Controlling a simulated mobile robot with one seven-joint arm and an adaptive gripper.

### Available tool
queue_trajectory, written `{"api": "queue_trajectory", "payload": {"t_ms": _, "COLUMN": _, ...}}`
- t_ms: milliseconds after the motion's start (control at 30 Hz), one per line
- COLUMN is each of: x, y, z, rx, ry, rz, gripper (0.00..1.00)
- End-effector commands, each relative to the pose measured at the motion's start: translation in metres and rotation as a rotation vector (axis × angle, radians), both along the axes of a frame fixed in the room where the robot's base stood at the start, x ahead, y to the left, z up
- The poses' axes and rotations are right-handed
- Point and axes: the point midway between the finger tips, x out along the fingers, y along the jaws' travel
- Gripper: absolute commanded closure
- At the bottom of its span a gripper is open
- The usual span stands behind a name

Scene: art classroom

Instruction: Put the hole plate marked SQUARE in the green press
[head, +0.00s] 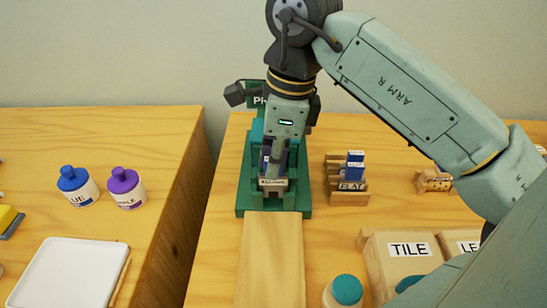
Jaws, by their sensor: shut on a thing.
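The green press (247,190) stands on the right-hand table, with its base flat on the wood. A green sign behind it is partly hidden by my arm. My gripper (270,165) points down into the press from above and is shut on a dark hole plate (265,163). A small pale label (273,183) shows at the front of the press just below the gripper, too small to read. The plate is mostly hidden by the fingers and the press, so I cannot tell whether it is seated or what its marking says.
A wooden rack (350,198) marked FLAT holds blue-topped pieces right of the press. A pale board (272,260) lies in front. Boxes, one marked TILE (385,265), and a teal-lidded jar (345,291) stand front right. The left table holds paint bottles and a white tray (70,272).

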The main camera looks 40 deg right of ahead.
Motion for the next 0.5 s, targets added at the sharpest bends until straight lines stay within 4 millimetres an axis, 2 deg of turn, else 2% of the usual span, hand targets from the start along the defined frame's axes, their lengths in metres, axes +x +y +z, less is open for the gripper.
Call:
{"api": "queue_trajectory", "payload": {"t_ms": 333, "x": 0.0001, "y": 0.0, "z": 0.0007, "rx": 0.0, "ry": 0.0, "rz": 0.0, "gripper": 1.0}}
{"api": "queue_trajectory", "payload": {"t_ms": 367, "x": 0.0001, "y": 0.0, "z": 0.0007, "rx": 0.0, "ry": 0.0, "rz": 0.0, "gripper": 0.86}}
{"api": "queue_trajectory", "payload": {"t_ms": 500, "x": 0.0001, "y": 0.0, "z": 0.0006, "rx": 0.0, "ry": 0.0, "rz": 0.0, "gripper": 0.77}}
